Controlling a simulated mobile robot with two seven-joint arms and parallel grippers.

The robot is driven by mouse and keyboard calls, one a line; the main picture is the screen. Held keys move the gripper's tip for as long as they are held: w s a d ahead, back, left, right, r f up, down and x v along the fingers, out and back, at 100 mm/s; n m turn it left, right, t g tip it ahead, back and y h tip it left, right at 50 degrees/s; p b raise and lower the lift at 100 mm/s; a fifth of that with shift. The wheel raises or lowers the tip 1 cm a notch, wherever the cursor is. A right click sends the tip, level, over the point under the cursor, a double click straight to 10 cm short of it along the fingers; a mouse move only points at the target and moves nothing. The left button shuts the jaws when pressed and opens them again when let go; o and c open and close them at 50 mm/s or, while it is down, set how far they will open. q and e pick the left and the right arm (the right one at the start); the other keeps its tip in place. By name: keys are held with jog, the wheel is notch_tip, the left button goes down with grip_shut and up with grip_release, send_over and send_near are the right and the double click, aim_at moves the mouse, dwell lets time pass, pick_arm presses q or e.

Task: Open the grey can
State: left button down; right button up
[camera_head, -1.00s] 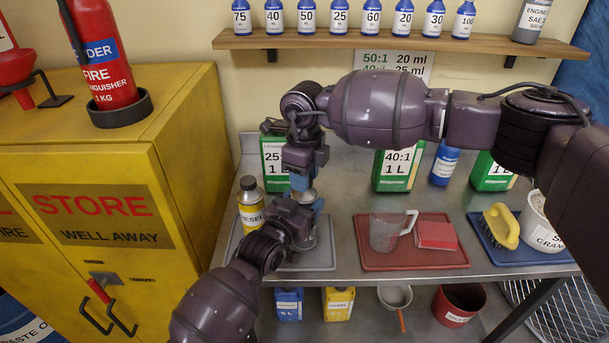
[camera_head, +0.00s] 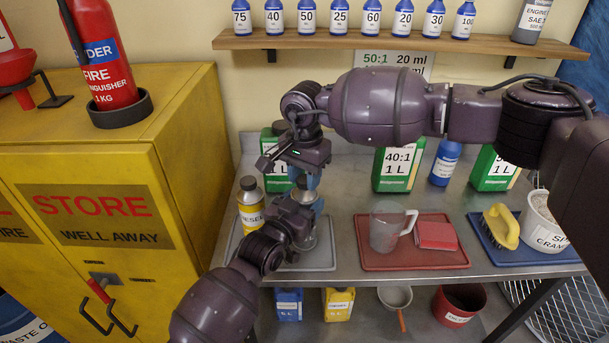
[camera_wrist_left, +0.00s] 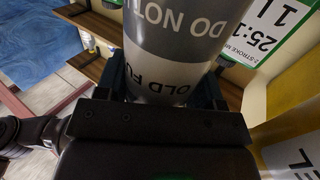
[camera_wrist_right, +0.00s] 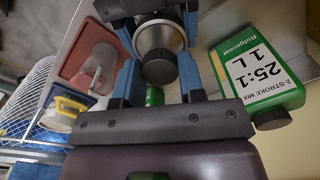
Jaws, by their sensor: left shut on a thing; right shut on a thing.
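The grey can (camera_wrist_left: 170,50) has a grey and silver body with printed lettering in the left wrist view. My left gripper (camera_head: 312,212) is shut around its body. In the right wrist view the can's silver top (camera_wrist_right: 160,35) and its dark round cap (camera_wrist_right: 158,68) show end-on. My right gripper (camera_head: 305,182) comes down from above the can, and its blue-sided fingers stand on either side of the cap, shut on it. In the head view both grippers hide most of the can. Whether the cap has come loose cannot be told.
A grey tray (camera_head: 322,255) lies below the grippers. The yellow diesel bottle (camera_head: 250,212) stands close on the left, and a green 25:1 can (camera_wrist_right: 255,75) close behind. A red tray (camera_head: 415,260) with a clear jug (camera_head: 385,233) is to the right.

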aim_at(305, 179)
jog(key=n, duration=0.6)
jog(key=shift+n, duration=0.3)
jog(key=shift+r, duration=0.4)
jog(key=shift+r, duration=0.7)
jog(key=shift+r, duration=0.1)
jog(key=shift+r, duration=1.95)
pick_arm(q)
jog(key=shift+c, duration=0.8)
grip_release()
jog(key=shift+a, duration=0.1)
